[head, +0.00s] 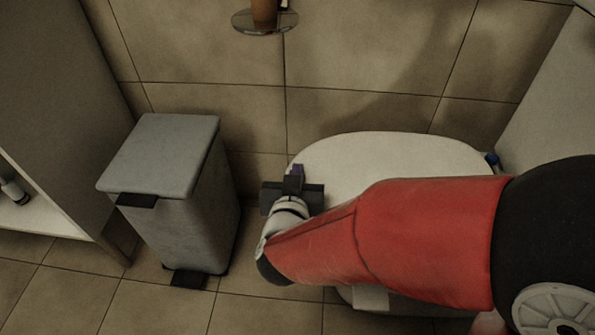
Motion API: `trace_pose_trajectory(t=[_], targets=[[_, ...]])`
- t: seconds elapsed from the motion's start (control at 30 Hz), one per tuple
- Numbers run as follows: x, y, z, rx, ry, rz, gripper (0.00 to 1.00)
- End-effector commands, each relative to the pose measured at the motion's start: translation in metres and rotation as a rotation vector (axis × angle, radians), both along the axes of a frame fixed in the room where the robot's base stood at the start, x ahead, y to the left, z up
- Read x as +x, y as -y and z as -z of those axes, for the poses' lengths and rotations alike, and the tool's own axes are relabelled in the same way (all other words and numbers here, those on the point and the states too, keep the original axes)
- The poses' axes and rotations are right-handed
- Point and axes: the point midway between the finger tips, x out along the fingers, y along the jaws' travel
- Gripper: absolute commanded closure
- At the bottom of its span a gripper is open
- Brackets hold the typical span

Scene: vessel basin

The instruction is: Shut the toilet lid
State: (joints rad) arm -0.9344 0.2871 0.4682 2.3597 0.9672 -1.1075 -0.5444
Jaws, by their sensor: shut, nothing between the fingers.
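The toilet's pale, rounded lid (400,153) shows in the head view, right of centre, in front of the tiled wall. My red arm crosses in front of it and hides much of the toilet, so I cannot tell the lid's angle. A small pale part of the toilet (370,297) shows below my arm. My gripper (297,172) is shut and empty at the left edge of the lid in the picture. I cannot tell whether it touches the lid.
A grey pedal bin (165,160) stands on the floor left of the toilet. A cabinet (50,120) is at the far left. A brown object on a round holder (265,22) is on the wall above. Open tiled floor (150,310) lies at the lower left.

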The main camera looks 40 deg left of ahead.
Motion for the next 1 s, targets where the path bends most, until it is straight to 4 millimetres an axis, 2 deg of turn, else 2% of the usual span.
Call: trace_pose_trajectory(t=[0.03, 0.23, 0.7, 1.0], targets=[[-0.001, 0.003, 0.014, -0.023, -0.023, -0.001, 1.00], [-0.002, 0.005, 0.014, -0.024, -0.024, 0.001, 1.00], [-0.059, 0.037, -0.013, -0.005, -0.005, -0.003, 1.00], [-0.066, 0.042, -0.017, 0.000, 0.000, 0.000, 1.00]])
